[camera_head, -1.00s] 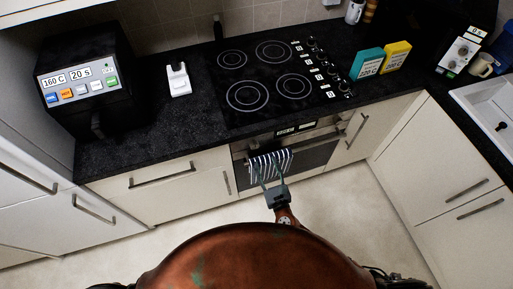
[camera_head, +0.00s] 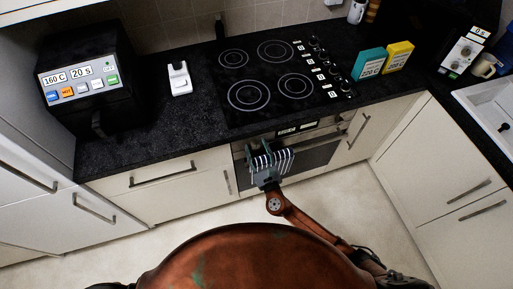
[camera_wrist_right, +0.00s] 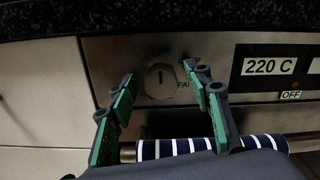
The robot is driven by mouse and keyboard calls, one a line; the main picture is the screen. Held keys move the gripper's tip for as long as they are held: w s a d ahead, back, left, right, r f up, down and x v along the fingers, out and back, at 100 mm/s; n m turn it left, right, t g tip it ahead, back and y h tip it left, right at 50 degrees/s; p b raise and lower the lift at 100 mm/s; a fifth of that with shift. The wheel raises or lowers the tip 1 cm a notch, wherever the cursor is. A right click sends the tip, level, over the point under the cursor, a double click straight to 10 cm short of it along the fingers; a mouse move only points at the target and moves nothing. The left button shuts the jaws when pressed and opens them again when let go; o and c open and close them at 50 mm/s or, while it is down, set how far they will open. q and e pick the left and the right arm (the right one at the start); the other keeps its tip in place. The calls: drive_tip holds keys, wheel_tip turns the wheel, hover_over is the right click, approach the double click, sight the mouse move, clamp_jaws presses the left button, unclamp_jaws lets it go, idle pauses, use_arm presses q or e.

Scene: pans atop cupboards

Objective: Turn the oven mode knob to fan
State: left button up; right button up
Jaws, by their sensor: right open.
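The oven mode knob (camera_wrist_right: 160,80) is a round pale dial with a dark vertical mark, on the metal panel in the right wrist view. Lettering beside it on the right reads in part "FA" and is partly covered by a finger. My right gripper (camera_wrist_right: 162,98) is open, with green-padded fingers either side of the knob, apart from it. In the head view the right gripper (camera_head: 262,150) is at the left end of the oven front (camera_head: 312,155) and hides the knob. My left gripper is not in view.
A striped towel (camera_wrist_right: 190,147) hangs on the oven handle just below the fingers. A display reading 220 C (camera_wrist_right: 268,67) and an OFF label (camera_wrist_right: 291,95) are to the right. The dark worktop edge (camera_wrist_right: 190,20) overhangs above.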

drive_tip(key=shift+c, duration=0.2)
drive_tip(key=c, duration=1.1)
